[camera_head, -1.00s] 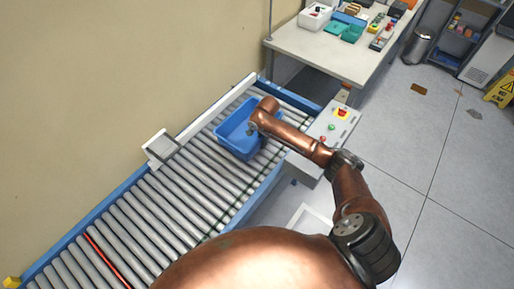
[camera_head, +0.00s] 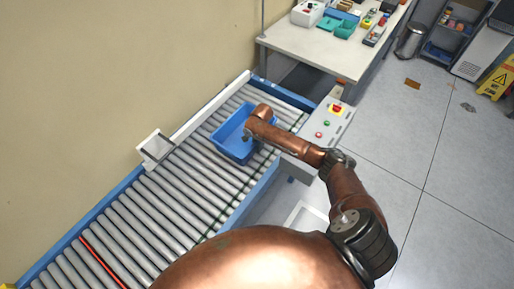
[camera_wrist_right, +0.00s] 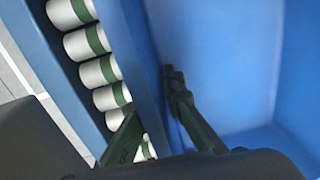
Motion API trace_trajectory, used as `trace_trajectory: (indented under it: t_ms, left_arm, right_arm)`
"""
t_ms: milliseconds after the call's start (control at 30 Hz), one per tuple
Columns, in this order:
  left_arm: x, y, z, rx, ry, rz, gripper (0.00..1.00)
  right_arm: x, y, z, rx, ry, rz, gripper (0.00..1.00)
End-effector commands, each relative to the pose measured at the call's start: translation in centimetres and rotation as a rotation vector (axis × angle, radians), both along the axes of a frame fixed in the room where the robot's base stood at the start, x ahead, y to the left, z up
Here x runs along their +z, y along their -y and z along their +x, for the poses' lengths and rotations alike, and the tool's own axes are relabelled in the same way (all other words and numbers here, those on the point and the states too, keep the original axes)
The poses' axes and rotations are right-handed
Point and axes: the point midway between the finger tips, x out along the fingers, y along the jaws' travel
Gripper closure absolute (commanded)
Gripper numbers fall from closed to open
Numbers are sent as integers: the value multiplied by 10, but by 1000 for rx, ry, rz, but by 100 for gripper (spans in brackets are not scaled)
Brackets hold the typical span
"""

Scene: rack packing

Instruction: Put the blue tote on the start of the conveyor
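The blue tote (camera_head: 229,142) sits upright on the conveyor (camera_head: 172,189), towards its far end by the white table. My right gripper (camera_head: 249,135) is at the tote's right-hand side, small and partly hidden by its wrist in the head view. In the right wrist view the tote (camera_wrist_right: 235,65) fills the right side. The right gripper's (camera_wrist_right: 155,110) dark green fingers are spread, one inside the tote and one outside its wall. A roller shows between the outer finger and the wall. My left gripper is out of view.
A control box (camera_head: 328,123) with buttons stands by the conveyor's right side. A white table (camera_head: 320,50) with small bins stands beyond its far end. A small grey-white bracketed panel (camera_head: 155,147) is on the left rail. Rollers nearer me are clear.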

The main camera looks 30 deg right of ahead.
Motion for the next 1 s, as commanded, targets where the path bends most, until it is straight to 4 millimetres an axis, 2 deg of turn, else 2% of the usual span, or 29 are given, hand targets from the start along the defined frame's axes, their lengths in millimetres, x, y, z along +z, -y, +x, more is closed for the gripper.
trace_trajectory:
  t_ms: [167,433,533,667,1000]
  left_arm:
    - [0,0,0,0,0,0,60]
    - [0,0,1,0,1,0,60]
    - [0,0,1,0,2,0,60]
    - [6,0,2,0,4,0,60]
    - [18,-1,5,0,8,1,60]
  right_arm:
    - [0,0,0,0,0,0,78]
    - [1,0,0,0,0,-1,78]
    - [8,1,0,-1,2,-1,78]
    - [30,1,-1,0,4,-1,78]
    - [98,3,-8,0,2,0,78]
